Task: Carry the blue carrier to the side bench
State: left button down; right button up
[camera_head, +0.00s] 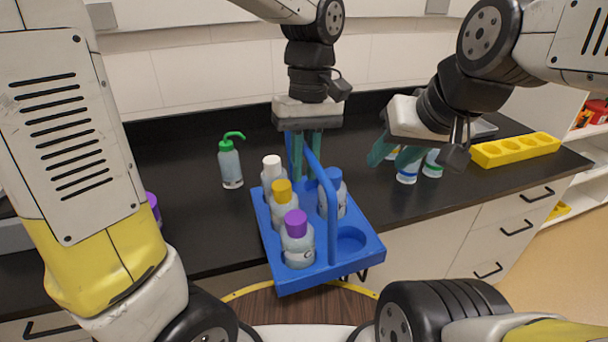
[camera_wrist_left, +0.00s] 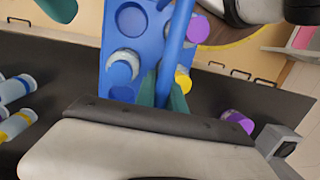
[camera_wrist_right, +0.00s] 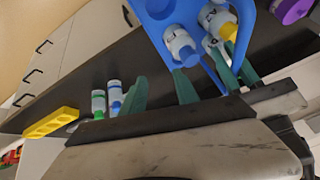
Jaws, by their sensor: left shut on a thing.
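The blue carrier (camera_head: 335,275) hangs level at the counter's front edge, partly over my own base. Its left row holds bottles with white (camera_head: 271,161), yellow (camera_head: 282,190) and purple (camera_head: 296,222) caps. A blue-capped bottle (camera_head: 333,195) stands in the right row, with an empty front slot (camera_head: 350,240); the left wrist view shows another empty slot (camera_wrist_left: 125,93). My left gripper (camera_head: 306,160) is shut on the carrier's handle (camera_wrist_left: 172,55). My right gripper (camera_head: 395,155) is open and empty, right of the carrier, its fingers apart in the right wrist view (camera_wrist_right: 160,92).
A green-topped wash bottle (camera_head: 230,165) stands on the black counter (camera_head: 190,215). Bottles with blue (camera_head: 406,175) and green (camera_head: 432,168) bands stand behind my right gripper. A yellow rack (camera_head: 515,150) lies at the counter's right end. White shelves (camera_head: 590,180) stand beyond it. Purple-capped bottle, far left (camera_head: 153,205).

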pick_arm(q)
jog(key=w+f, duration=0.2)
jog(key=w, duration=0.5)
jog(key=w+f, duration=0.3)
jog(key=w, duration=0.5)
jog(key=shift+w, duration=0.15)
jog(key=c, duration=1.8)
grip_release()
jog(key=shift+a, duration=0.1)
jog(key=o, duration=0.4)
